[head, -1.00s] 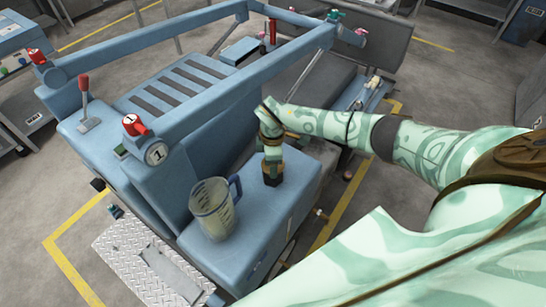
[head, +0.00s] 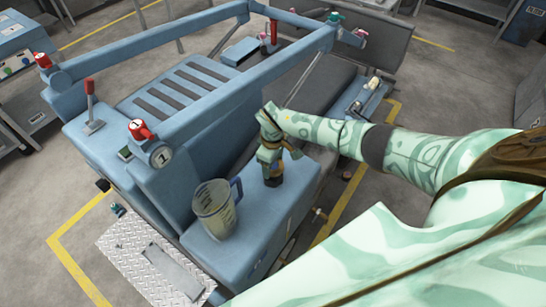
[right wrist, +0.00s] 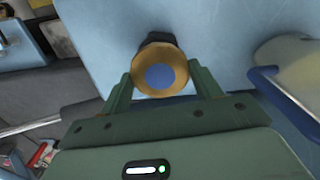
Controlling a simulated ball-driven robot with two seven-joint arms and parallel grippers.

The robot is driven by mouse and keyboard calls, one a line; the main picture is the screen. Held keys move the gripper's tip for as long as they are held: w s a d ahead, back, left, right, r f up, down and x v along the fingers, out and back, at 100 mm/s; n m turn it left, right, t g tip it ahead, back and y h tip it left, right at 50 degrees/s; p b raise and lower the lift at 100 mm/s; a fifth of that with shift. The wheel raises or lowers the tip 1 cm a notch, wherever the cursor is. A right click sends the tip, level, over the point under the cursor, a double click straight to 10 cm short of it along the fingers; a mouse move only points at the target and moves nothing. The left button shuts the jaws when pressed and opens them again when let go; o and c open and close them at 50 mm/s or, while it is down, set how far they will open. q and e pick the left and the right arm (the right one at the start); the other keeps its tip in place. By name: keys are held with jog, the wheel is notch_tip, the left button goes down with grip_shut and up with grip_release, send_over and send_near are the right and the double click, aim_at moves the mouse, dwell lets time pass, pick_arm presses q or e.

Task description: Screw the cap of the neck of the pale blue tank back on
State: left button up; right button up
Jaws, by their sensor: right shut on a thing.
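The pale blue tank (head: 262,230) is the box-shaped part at the front of the machine. Its dark neck (head: 273,182) stands upright on top, and shows in the right wrist view (right wrist: 160,38) just behind the cap. The cap (right wrist: 160,74) is round, with a brass rim and a blue centre. My right gripper (head: 272,168) points down over the neck. In the right wrist view its two fingers (right wrist: 160,85) are shut on the cap from both sides. The cap sits at the neck; how far it is threaded cannot be seen. My left gripper is out of view.
A clear measuring jug (head: 214,210) with a blue handle stands on the tank, left of the neck. Blue frame rails (head: 230,87) rise behind. A tread plate (head: 150,265) lies lower left.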

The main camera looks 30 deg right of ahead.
jog(key=m+p, duration=0.1)
jog(key=m, duration=0.1)
jog(key=shift+r+m, duration=0.15)
jog(key=shift+m, duration=0.15)
jog(key=m+p, duration=0.1)
jog(key=m, duration=0.1)
jog(key=shift+m, duration=0.3)
